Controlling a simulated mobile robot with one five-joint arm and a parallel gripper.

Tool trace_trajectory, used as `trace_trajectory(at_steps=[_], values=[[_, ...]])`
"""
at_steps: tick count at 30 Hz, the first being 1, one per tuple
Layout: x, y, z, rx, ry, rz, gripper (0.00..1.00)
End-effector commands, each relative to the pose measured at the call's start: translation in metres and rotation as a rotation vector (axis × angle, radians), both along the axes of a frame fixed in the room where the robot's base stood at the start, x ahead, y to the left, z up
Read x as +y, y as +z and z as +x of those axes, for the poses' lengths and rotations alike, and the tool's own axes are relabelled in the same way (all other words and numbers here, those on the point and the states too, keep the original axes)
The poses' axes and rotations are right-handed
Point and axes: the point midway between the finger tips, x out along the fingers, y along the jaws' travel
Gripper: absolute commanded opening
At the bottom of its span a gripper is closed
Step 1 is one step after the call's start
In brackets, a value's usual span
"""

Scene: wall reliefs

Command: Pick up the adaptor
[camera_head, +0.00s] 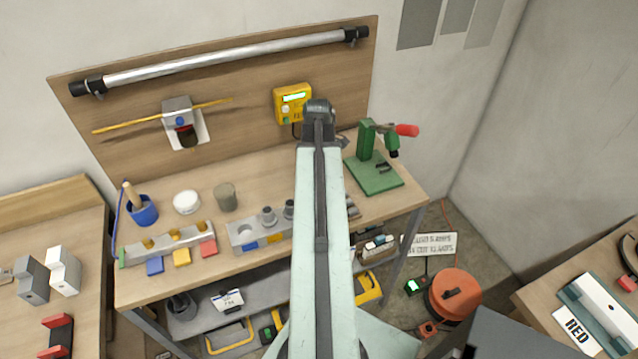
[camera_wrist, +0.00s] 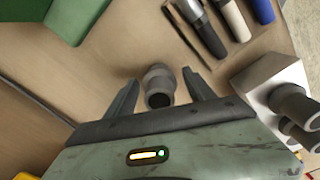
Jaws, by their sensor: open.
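A grey, stepped, hollow cylinder that looks like the adaptor (camera_wrist: 158,84) is in the middle of the wrist view, on the wooden bench top. My gripper (camera_wrist: 161,78) is open, with one dark finger on each side of the adaptor. A small gap shows between the adaptor and each finger. In the head view my arm covers this part of the bench, and I cannot make out the gripper or this adaptor there. Similar grey pieces (camera_head: 268,215) stand in a light grey block (camera_head: 243,236), whose corner also shows at the right of the wrist view (camera_wrist: 282,78).
A green press (camera_head: 375,180) stands right of my arm; its base fills the wrist view's upper left. Several tool handles (camera_wrist: 210,38) lie beyond the right finger. A yellow meter (camera_head: 293,98) hangs on the backboard.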

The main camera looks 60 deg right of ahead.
Motion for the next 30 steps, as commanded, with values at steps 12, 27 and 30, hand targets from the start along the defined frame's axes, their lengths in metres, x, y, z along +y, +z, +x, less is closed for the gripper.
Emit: trace_trajectory(at_steps=[12,27,30], values=[[0.000,0.001,0.000,0.000,-0.001,0.000,0.03],[-0.001,0.036,-0.001,0.000,-0.002,0.000,0.02],[-0.001,0.058,-0.001,0.000,-0.002,0.000,0.02]])
